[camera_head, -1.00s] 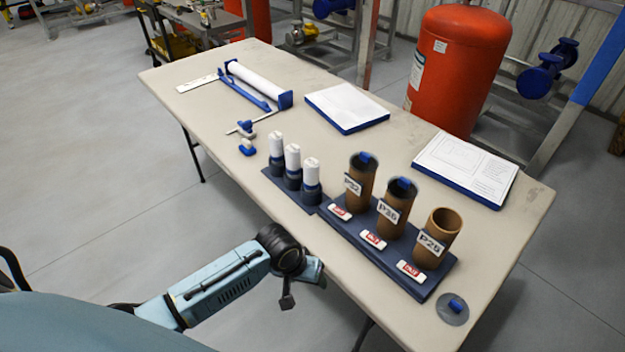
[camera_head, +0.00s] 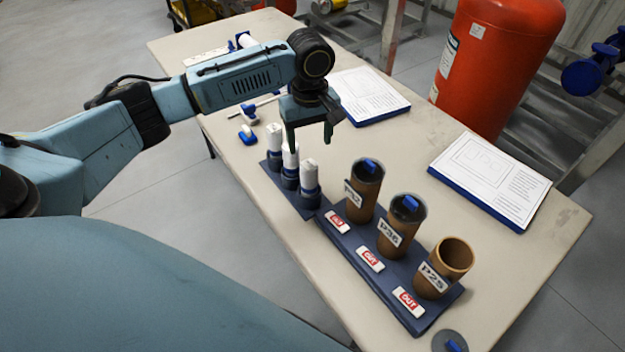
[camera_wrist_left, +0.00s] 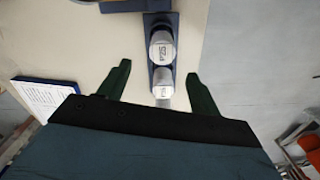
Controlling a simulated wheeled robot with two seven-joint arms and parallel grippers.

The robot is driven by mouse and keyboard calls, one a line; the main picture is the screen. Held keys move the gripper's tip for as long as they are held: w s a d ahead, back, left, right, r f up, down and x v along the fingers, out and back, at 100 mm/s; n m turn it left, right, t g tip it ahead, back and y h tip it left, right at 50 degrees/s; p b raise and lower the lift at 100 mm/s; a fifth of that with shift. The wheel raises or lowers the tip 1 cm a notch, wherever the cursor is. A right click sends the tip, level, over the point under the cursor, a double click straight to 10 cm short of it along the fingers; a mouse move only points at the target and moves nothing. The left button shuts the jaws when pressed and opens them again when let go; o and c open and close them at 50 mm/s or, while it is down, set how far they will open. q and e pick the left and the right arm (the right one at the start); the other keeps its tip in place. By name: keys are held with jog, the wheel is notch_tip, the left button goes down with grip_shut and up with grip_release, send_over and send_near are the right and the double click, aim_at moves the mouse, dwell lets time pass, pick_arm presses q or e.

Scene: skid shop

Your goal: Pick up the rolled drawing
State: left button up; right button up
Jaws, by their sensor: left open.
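Three white rolled drawings stand upright in dark cups on a dark base strip in the head view: a back one (camera_head: 274,138), a middle one (camera_head: 290,165) and a front one (camera_head: 309,174). My left gripper (camera_head: 309,138) is open and points down above them, partly covering the middle roll's top. The left wrist view shows one white roll end (camera_wrist_left: 162,48) beyond the fingertips and another (camera_wrist_left: 162,77) between the open fingers (camera_wrist_left: 158,72). Nothing is held. My right gripper is not in view.
Three brown tubes with tags, one marked P25 (camera_head: 443,268), stand on a dark rack (camera_head: 410,314) beside the rolls. Printed boards (camera_head: 490,178) lie along the table's far side. A red tank (camera_head: 490,65) stands behind.

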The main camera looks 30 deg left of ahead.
aim_at(310, 164)
pick_arm(q)
notch_tip(310, 164, down, 5)
jog(key=shift+s+f+b, duration=0.1)
jog(key=shift+s+b, duration=0.05)
jog(key=shift+b, duration=0.2)
jog(key=shift+f, duration=0.85)
notch_tip(310, 164, down, 4)
jog(key=shift+s+f+b, duration=0.15)
jog(key=shift+f+b, duration=0.1)
jog(key=shift+b, duration=0.3)
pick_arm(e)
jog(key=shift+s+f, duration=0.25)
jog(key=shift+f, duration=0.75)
pick_arm(q)
jog(key=shift+r, duration=0.1)
jog(key=c, duration=1.1)
